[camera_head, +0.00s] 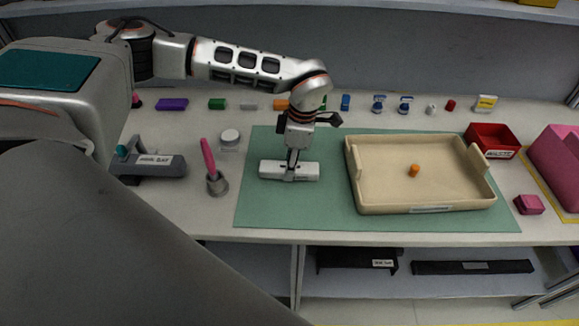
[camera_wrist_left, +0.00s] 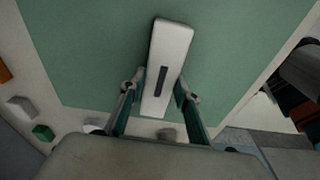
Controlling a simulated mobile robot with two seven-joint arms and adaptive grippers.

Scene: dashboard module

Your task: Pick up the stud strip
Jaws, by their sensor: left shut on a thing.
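The stud strip appears to be the white bar (camera_head: 272,169) with rounded ends, above the left part of the green mat (camera_head: 259,205). My left gripper (camera_head: 291,172) points down and is shut on the bar near its middle. In the left wrist view the bar (camera_wrist_left: 170,42) runs lengthwise between the two fingers, with a dark slot in its face. I cannot tell whether the bar rests on the mat or is slightly above it. My right gripper is not in view.
A beige tray (camera_head: 372,203) with an orange piece (camera_head: 414,170) stands right of the bar. Several small coloured parts line the back. A red bin (camera_head: 493,138) is at right.

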